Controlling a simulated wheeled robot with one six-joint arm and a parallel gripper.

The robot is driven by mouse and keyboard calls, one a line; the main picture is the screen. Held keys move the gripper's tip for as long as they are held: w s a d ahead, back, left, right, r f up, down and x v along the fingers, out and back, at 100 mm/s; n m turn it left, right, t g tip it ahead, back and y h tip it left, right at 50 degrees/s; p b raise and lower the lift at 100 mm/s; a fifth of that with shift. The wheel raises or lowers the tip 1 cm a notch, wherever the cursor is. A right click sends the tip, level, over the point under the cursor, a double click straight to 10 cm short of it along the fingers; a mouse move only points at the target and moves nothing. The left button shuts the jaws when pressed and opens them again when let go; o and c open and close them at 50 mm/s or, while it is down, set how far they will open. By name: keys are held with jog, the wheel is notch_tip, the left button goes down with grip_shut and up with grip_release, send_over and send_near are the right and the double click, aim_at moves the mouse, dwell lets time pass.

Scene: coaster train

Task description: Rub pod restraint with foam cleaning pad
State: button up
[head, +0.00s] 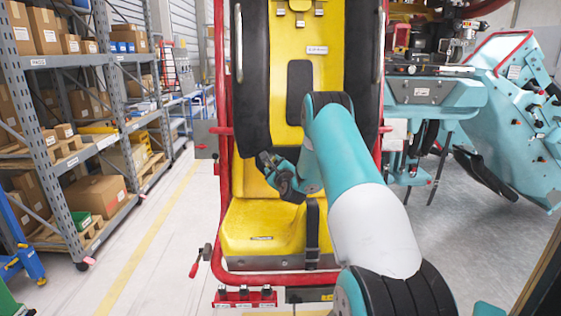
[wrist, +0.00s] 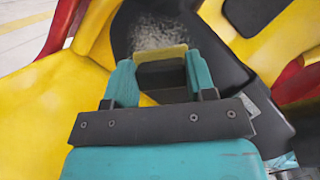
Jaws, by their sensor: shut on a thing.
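The pod restraint (head: 255,75) is a large black padded harness, upright against the yellow pod seat. My gripper (head: 268,162) is at the lower end of its left black pad. In the wrist view, my gripper (wrist: 160,85) is shut on the foam cleaning pad (wrist: 162,73), a dark block with a yellow far edge between the teal fingers. The restraint's black surface (wrist: 205,40) lies just beyond the pad. A pale speckled patch (wrist: 158,35) shows on it in front of the pad's yellow edge. I cannot tell whether the pad touches the surface.
The yellow seat (head: 255,232) sits within a red tubular frame (head: 219,100). A black strap (head: 312,235) hangs over the seat front. Shelving with boxes (head: 95,195) stands at left, with clear floor beside it. Teal machinery (head: 435,92) stands at right.

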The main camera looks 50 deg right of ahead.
jog(key=shift+w+a, duration=0.3)
jog(key=shift+w, duration=0.05)
jog(key=w+a+p, duration=0.2)
jog(key=p, duration=0.3)
jog(key=shift+w+r, duration=0.1)
jog(key=shift+r, duration=0.1)
jog(key=shift+w+a+f+p, duration=0.15)
jog(key=shift+w+a+p, duration=0.2)
jog(key=shift+p, duration=0.3)
